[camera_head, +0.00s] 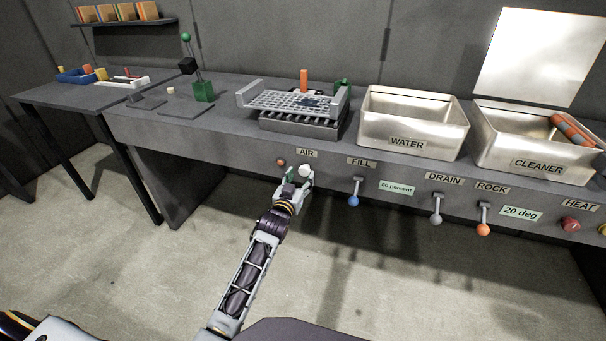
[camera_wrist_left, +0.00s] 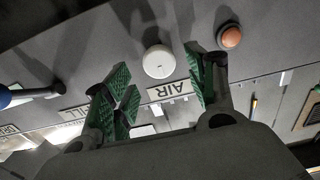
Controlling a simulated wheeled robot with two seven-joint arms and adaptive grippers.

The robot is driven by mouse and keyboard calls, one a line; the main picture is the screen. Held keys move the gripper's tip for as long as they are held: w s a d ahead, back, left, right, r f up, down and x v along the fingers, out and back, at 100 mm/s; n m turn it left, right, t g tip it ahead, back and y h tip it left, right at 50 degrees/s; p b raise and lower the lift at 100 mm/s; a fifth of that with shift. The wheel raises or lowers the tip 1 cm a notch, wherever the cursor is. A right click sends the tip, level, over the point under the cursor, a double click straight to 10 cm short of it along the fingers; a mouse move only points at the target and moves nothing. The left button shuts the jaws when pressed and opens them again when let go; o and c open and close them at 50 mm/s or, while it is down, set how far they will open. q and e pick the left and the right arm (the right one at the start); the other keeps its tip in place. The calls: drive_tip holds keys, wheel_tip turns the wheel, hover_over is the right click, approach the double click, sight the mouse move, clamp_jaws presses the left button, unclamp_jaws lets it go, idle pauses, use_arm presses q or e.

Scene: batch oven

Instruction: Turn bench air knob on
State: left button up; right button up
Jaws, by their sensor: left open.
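The bench air knob is a white round knob (camera_head: 305,171) on the bench's front panel, just under the AIR label (camera_head: 307,153). In the left wrist view the white knob (camera_wrist_left: 158,61) appears between my open green-padded fingers, near their tips; I cannot tell whether they touch it. My left gripper (camera_head: 299,181) is right at the panel, partly over the knob's lower side, and it also shows in the left wrist view (camera_wrist_left: 164,88). A small orange round button or lamp (camera_head: 281,162) is left of the knob. My right gripper is out of view.
Right along the panel are the blue FILL lever (camera_head: 354,192), grey DRAIN lever (camera_head: 436,208), orange ROCK lever (camera_head: 483,220) and red HEAT knob (camera_head: 570,224). Metal WATER (camera_head: 411,145) and CLEANER (camera_head: 537,165) basins stand above. The floor before the bench is clear.

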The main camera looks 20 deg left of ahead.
sight(304, 172)
use_arm(q)
drive_tip(key=shift+w, duration=0.75)
drive_tip(key=shift+w+d, duration=0.1)
drive_tip(key=shift+w, duration=0.9)
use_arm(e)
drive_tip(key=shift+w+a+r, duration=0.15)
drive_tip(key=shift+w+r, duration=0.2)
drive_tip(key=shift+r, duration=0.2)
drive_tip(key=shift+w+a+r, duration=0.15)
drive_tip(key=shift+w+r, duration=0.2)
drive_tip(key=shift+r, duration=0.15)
use_arm(q)
drive_tip(key=shift+c, duration=0.2)
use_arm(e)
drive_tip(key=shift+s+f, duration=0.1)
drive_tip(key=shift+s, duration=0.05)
use_arm(q)
drive_tip(key=shift+c, duration=1.3)
drive_tip(key=c, duration=0.7)
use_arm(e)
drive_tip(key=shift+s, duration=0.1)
